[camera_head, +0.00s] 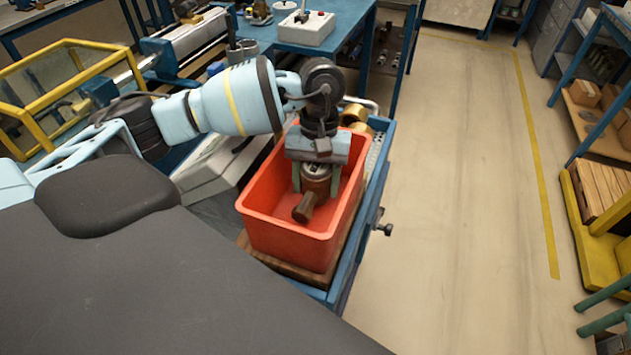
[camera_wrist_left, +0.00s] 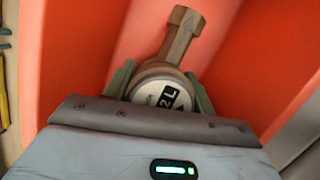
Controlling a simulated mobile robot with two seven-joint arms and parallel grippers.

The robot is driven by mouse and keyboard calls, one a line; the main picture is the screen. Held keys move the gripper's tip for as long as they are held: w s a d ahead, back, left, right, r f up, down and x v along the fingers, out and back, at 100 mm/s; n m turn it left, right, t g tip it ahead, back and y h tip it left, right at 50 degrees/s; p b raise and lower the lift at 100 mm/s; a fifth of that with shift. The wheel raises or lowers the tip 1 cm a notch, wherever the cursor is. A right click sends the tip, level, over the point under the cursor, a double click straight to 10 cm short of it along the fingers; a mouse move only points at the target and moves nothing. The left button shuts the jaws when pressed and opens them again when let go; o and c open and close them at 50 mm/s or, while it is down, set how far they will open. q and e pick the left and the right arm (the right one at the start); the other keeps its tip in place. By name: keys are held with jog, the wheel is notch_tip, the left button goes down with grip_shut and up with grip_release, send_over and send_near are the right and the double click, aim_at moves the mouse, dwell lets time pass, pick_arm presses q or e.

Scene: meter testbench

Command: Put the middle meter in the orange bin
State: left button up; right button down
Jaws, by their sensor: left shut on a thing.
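The orange bin (camera_head: 291,237) sits at the edge of a blue bench, its open top facing up. My left gripper (camera_head: 316,181) points down into the bin and is shut on a brown meter (camera_head: 307,209) with a round face. In the left wrist view the meter (camera_wrist_left: 179,45) shows a pale dial marked "2L" between the green fingers of my left gripper (camera_wrist_left: 162,82), with bin walls around it. The meter is within the bin's rim; whether it touches the floor of the bin cannot be told. My right gripper is not in view.
The bin stands on a brown wooden board (camera_head: 290,269) on the blue bench (camera_head: 346,268). Brass-coloured parts (camera_head: 355,114) lie behind the bin. A yellow-framed guard (camera_head: 65,90) stands at the left. The floor (camera_head: 455,200) at right is clear.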

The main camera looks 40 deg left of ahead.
pick_arm(q)
jog(key=shift+f, duration=0.2)
jog(key=shift+f, duration=0.15)
jog(key=o, duration=1.5)
